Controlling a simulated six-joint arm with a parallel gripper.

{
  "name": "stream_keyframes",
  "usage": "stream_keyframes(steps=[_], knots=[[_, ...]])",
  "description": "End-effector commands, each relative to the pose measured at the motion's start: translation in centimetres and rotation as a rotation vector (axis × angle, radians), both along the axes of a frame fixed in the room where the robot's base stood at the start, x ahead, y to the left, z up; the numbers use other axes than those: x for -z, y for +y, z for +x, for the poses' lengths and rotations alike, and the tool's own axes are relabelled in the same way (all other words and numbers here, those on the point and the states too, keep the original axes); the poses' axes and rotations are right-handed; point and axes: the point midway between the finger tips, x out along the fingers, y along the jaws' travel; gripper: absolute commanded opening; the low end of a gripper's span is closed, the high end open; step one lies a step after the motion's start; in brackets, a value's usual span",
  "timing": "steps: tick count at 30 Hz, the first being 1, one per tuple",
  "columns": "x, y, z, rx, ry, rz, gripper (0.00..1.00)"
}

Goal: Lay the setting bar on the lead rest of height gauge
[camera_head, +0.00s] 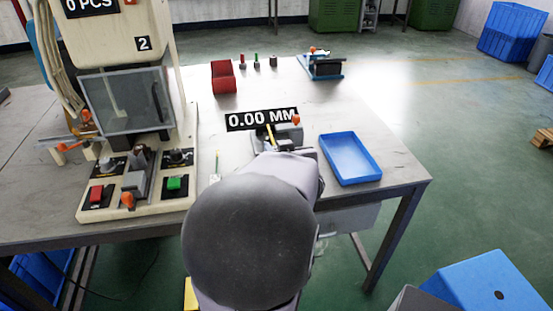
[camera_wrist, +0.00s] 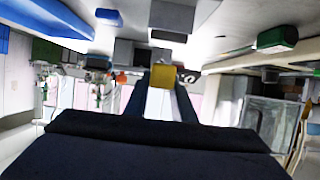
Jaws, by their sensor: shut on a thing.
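My gripper (camera_wrist: 162,95) is shut on the yellow setting bar (camera_wrist: 163,75), whose end shows between the dark fingers in the wrist view. In the head view a thin yellow strip of the bar (camera_head: 270,136) shows at the left of the gauge, just beyond my wrist. My arm hides most of the gripper there. The lead rest is not clearly visible, and I cannot tell whether the bar touches it.
A blue tray (camera_head: 349,158) lies right of the gauge. A press station (camera_head: 135,190) with red and green buttons stands left. A red holder (camera_head: 223,77), several small pins and a blue fixture (camera_head: 322,67) are at the back. The table between is mostly clear.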

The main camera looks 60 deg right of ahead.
Motion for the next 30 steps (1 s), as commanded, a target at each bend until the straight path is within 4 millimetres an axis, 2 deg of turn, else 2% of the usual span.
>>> stream_keyframes(steps=[1,6,20,21,22,30], knots=[[1.1,0.0,0.0,0.001,0.000,0.003,0.00],[2.9,0.0,0.0,0.000,-0.001,0.001,0.00],[3.3,0.0,0.0,0.000,-0.001,0.001,0.00],[3.2,0.0,0.0,0.000,-0.001,0.001,0.33],[3.2,0.0,0.0,0.000,-0.001,0.001,0.40],[3.1,0.0,0.0,0.000,0.000,0.000,0.42]])
